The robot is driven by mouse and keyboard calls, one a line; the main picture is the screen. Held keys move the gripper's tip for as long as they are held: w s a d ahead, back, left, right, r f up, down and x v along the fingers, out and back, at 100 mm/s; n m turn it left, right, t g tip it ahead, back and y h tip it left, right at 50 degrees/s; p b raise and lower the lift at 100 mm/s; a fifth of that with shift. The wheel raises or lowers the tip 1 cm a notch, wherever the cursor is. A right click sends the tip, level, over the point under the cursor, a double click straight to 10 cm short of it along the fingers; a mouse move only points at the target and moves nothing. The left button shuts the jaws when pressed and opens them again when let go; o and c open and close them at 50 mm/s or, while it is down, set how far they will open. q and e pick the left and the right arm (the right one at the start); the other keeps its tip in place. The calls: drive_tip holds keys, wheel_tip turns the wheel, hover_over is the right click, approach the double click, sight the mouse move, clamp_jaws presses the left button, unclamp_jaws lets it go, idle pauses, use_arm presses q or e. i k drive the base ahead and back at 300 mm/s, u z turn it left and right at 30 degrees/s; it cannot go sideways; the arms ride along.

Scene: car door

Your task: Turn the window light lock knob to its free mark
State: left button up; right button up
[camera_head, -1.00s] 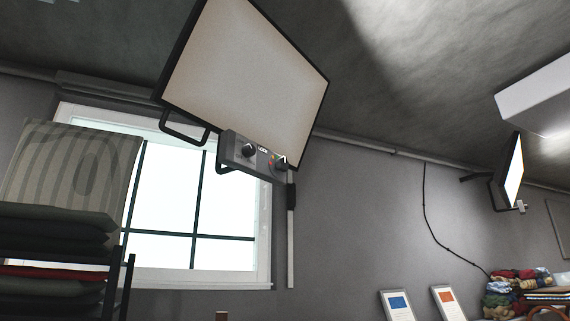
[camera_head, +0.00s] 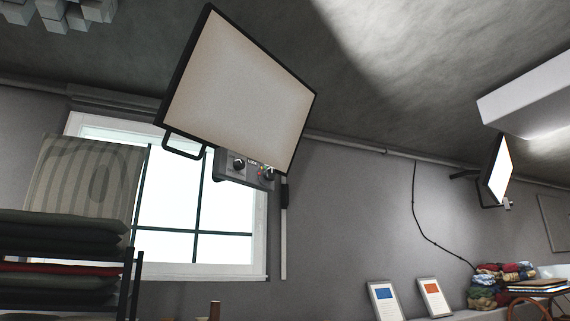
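The window light (camera_head: 242,88) is a large tilted panel with a black frame, hanging in front of the window near the ceiling. Under its lower edge is a grey control box (camera_head: 228,178) with two dark knobs. The left knob (camera_head: 239,163) has a small label beside it that seemed to read LOCK in the earlier view. The right knob (camera_head: 268,174) has coloured marks by it. The pointer's exact mark is too small to tell. A black handle loop (camera_head: 184,148) sits at the panel's lower left. Neither gripper is in view.
A second light panel (camera_head: 499,168) hangs at the far right by a white ceiling box (camera_head: 530,100). Stacked cushions (camera_head: 65,240) on a black rack stand at the lower left. Two framed cards (camera_head: 384,300) and folded cloths (camera_head: 490,285) are at the lower right.

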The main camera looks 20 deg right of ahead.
sight(269, 173)
drive_tip(key=z, duration=0.85)
drive_tip(key=i, duration=1.1)
drive_tip(key=u, duration=0.3)
